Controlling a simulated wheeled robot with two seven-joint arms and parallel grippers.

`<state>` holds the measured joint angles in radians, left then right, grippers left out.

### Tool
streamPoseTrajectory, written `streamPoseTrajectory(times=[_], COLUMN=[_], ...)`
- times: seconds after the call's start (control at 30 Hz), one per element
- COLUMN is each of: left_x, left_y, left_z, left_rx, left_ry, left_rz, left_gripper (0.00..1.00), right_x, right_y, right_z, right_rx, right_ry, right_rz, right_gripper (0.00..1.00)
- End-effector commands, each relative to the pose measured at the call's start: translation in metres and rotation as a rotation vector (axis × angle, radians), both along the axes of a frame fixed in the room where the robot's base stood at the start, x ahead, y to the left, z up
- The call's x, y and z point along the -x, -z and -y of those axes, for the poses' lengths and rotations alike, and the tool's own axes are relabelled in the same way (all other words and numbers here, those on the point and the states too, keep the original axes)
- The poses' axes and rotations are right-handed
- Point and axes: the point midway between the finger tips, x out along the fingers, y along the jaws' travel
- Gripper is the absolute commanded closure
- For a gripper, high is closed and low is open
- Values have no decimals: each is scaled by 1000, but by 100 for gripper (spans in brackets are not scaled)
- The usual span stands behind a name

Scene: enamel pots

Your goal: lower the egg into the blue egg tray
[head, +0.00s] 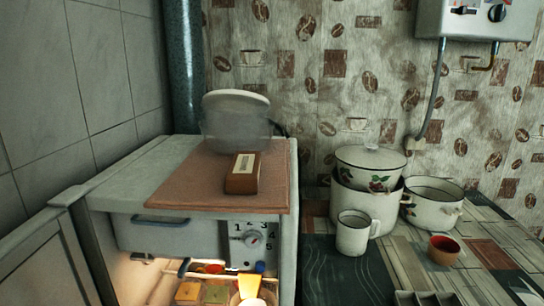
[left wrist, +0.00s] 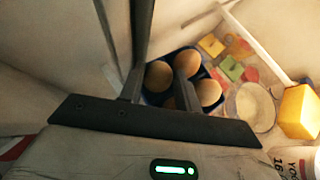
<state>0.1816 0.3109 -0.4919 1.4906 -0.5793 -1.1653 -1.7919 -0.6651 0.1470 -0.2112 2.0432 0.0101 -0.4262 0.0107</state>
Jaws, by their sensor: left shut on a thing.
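The blue egg tray (left wrist: 152,99) shows in the left wrist view, dark blue, with several brown eggs (left wrist: 208,92) in or over it. My left gripper (left wrist: 160,72) has its dark fingers on either side of one egg (left wrist: 158,76) and is shut on it, over the left part of the tray. The fingers and palm bar hide part of the tray, so I cannot tell whether the held egg touches it. The head view does not clearly show the tray or the egg. My right gripper is in neither view.
The fridge (head: 215,235) is open, its door (head: 45,262) at left. Beside the tray are coloured blocks (left wrist: 232,68), a round pale bowl (left wrist: 250,107) and a yellow block (left wrist: 299,112). White fridge walls are close on the left. Enamel pots (head: 365,205) stand on the table at right.

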Motion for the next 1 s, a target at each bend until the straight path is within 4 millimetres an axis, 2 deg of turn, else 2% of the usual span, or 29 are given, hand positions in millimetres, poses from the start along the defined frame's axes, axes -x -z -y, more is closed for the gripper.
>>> streamPoseTrajectory(times=[0.13,0.23,0.27,0.7,1.0], left_x=[0,0,0,1,46], left_y=[0,0,0,0,-42], left_z=[0,0,0,1,38], left_rx=[0,0,0,1,3], left_ry=[1,1,1,1,3], left_rz=[0,0,0,0,1], left_gripper=[74,45,42,42,42], right_x=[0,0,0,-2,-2], right_y=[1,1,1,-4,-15], right_z=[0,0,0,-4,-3], right_rx=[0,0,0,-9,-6], right_ry=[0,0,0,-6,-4], right_rz=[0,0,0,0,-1], right_gripper=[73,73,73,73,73])
